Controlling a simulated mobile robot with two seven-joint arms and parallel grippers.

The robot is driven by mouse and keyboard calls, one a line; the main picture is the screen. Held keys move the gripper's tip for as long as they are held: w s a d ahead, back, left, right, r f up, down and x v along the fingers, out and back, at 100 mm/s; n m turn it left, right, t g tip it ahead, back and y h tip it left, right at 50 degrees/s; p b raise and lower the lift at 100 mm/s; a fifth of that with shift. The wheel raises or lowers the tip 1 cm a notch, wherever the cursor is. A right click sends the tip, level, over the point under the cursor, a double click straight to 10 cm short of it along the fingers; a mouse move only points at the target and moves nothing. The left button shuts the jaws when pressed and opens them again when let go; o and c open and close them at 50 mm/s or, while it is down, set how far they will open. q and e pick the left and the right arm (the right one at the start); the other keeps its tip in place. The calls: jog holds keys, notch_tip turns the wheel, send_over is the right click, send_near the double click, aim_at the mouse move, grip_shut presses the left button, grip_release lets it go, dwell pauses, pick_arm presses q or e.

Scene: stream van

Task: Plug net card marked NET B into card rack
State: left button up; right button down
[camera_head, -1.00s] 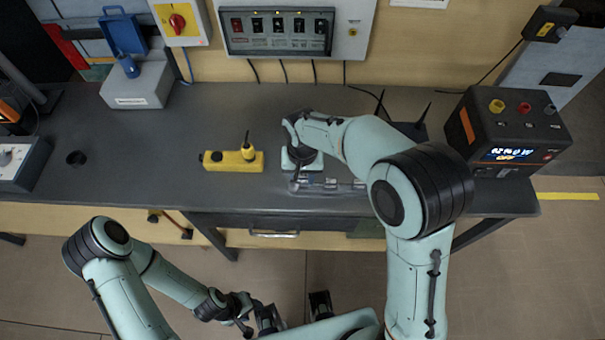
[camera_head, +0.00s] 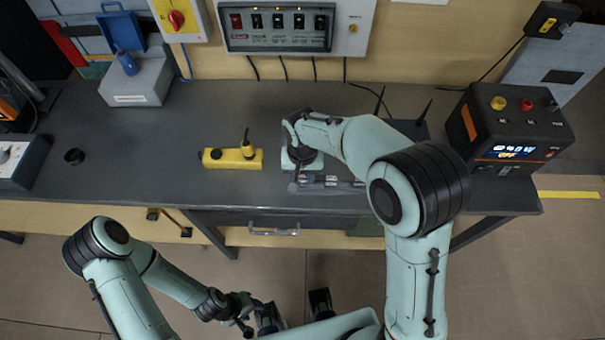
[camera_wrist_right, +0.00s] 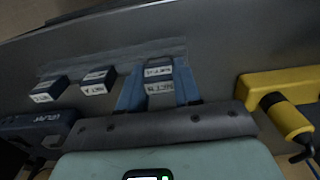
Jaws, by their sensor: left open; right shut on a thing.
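In the right wrist view my right gripper (camera_wrist_right: 160,98) is shut on a small card (camera_wrist_right: 158,72) between its blue fingers. Its lettering is small and looks like NET B, but I cannot read it surely. The card is at a pale grey strip (camera_wrist_right: 110,62), and I cannot tell whether it touches it. Two dark cards with white labels, one reading like NET A (camera_wrist_right: 97,82) and another (camera_wrist_right: 48,90), sit along the strip. In the head view the strip (camera_head: 345,189) lies near the bench's front edge, partly under my right arm. My left gripper (camera_head: 262,318) is open and empty, below the bench edge.
A yellow block (camera_head: 222,160) with an upright plug stands left of my right gripper. A dark box with antennas (camera_head: 410,130) is partly hidden behind my right arm. A black power unit (camera_head: 510,125) stands at right. The left middle of the bench (camera_head: 130,150) is clear.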

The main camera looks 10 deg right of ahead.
jog(key=shift+f+b, duration=0.35)
jog(key=shift+f, duration=0.25)
jog(key=c, duration=0.7)
grip_release()
jog(key=shift+r, duration=0.1)
notch_tip(320, 180, up, 13)
jog(key=p, duration=0.1)
jog(key=shift+p, duration=0.4)
